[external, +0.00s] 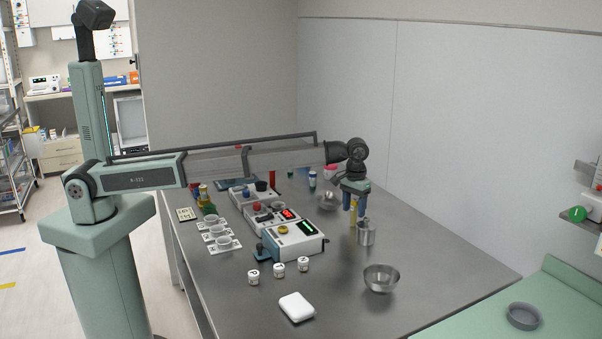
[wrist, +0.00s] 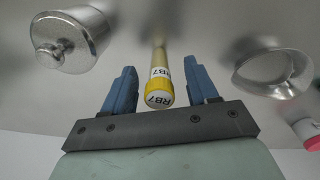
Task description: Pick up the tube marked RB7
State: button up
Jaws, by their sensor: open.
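In the external view the yellow tube (external: 353,214) shows just below and between the fingers of my gripper (external: 354,203), beside a metal canister. My gripper is open and holds nothing.
A lidded metal canister (external: 366,233) stands close to the tube. A metal bowl (external: 328,201) is behind it and another bowl (external: 381,279) is in front. Devices with displays (external: 294,241) stand to the left. The metal table (external: 440,262) is clear to the right.

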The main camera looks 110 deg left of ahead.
jog(key=shift+f, duration=0.95)
jog(key=shift+c, duration=0.3)
grip_shut()
